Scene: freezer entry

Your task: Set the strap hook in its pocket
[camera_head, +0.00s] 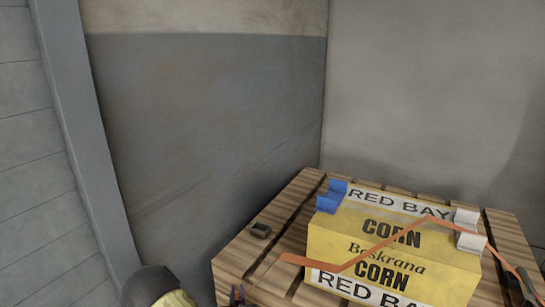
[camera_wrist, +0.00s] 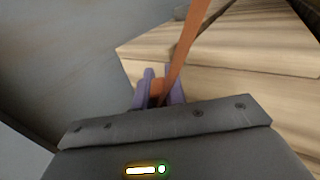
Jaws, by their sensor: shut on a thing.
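An orange strap (camera_head: 391,239) runs over the yellow corn box and down past its left side. My gripper (camera_head: 237,295) is at the bottom edge of the head view, left of the box by the pallet's near left edge. In the wrist view my gripper's purple fingers (camera_wrist: 159,90) are shut on the orange strap's end (camera_wrist: 158,89), and the strap (camera_wrist: 184,42) rises from them. The hook's shape cannot be made out between the fingers.
The yellow corn box (camera_head: 345,235) stands on a slatted wooden pallet (camera_head: 237,252). Blue corner guards (camera_head: 328,203) sit on its left edge and white ones (camera_head: 470,242) on its right. A dark piece (camera_head: 527,285) is at far right. A grey wall (camera_head: 210,140) stands behind and left.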

